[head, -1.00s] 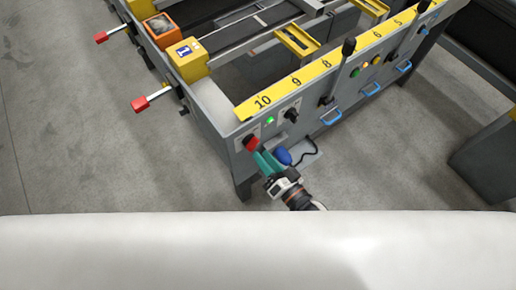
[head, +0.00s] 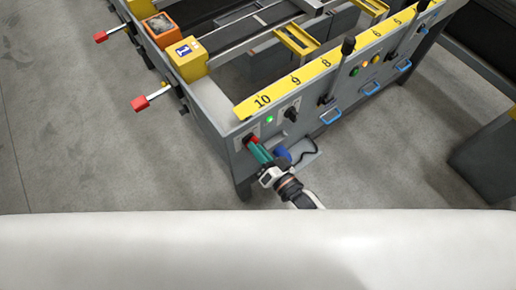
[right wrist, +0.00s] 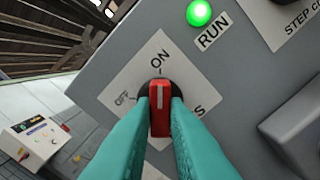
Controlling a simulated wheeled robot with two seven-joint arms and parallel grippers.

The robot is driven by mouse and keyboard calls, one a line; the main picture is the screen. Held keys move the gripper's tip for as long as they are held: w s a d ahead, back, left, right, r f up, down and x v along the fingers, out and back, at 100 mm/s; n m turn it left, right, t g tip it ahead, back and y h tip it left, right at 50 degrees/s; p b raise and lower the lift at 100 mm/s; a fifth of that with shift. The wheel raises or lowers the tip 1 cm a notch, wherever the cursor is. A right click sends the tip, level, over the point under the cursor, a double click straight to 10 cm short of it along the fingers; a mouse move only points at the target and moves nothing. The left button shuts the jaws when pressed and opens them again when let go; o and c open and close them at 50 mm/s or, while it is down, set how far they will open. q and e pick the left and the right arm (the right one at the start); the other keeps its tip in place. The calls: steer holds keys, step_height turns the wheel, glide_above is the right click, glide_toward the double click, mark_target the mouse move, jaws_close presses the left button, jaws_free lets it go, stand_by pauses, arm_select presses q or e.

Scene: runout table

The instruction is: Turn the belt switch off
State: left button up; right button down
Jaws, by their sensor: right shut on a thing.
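The belt switch is a red knob (right wrist: 159,116) on a white plate marked ON and OFF. Its white line points up toward ON, with OFF to the left. In the head view the red knob (head: 250,139) is on the near left end of the grey panel, partly hidden. My right gripper (right wrist: 159,122) has its teal fingers on both sides of the knob and is shut on it; in the head view the gripper (head: 256,150) reaches the panel from below. My left gripper is not in view.
A lit green RUN lamp (right wrist: 199,13) is above the switch. A black step knob (head: 291,113) and blue handles (head: 331,116) are farther right along the panel. A blue object (head: 283,153) lies close beside my right gripper. Open grey floor lies at left.

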steer(key=shift+n+p, duration=0.7)
steer(key=shift+n, duration=8.3)
steer(key=c, duration=1.4)
jaws_free()
steer(key=shift+c, duration=0.2)
steer(key=shift+d, duration=0.15)
steer(key=b+v, duration=0.1)
steer(key=v, duration=1.1)
